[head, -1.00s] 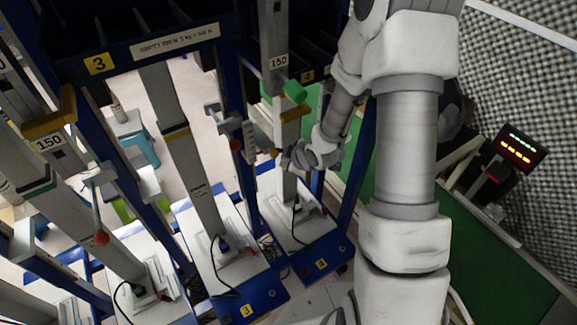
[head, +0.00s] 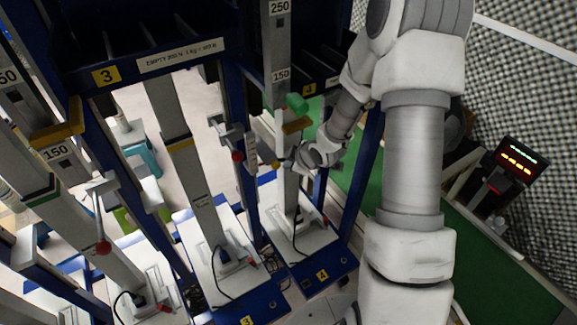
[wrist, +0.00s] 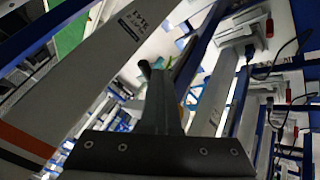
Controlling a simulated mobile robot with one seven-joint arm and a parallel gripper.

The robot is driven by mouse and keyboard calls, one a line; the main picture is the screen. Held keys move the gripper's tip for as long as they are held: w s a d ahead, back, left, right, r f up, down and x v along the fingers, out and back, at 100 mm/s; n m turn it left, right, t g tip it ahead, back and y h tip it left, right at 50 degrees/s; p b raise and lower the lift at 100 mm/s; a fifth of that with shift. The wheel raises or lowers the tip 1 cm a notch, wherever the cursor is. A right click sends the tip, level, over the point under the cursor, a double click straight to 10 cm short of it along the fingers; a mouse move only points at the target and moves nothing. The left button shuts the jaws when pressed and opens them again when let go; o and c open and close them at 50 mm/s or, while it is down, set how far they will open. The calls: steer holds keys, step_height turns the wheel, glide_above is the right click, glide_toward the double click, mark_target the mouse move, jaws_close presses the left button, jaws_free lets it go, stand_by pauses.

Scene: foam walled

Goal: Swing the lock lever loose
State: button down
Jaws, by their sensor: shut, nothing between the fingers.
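A lock lever with a red ball knob (head: 237,156) sits beside the grey column (head: 287,190) of stand 4, in the middle of the head view. My gripper (head: 285,163) is at this column, a little right of the red knob and apart from it. Its fingers are small and partly merge with the column there. In the wrist view the fingers (wrist: 150,68) are closed together with nothing between them. The lever cannot be made out clearly in the wrist view.
A second red-knobbed lever (head: 103,247) hangs on the stand at left. Blue frame posts (head: 368,160) stand close to my arm. In the wrist view a broad grey column (wrist: 95,75) runs close beside the fingers. A lit display (head: 520,155) stands at right.

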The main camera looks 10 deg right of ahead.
steer(key=shift+w+d+r+b, duration=0.15)
steer(key=shift+w+b, duration=0.1)
steer(key=shift+b, duration=0.05)
steer(key=shift+s+a+b, duration=0.35)
steer(key=shift+s+a, duration=0.05)
steer(key=shift+a, duration=0.05)
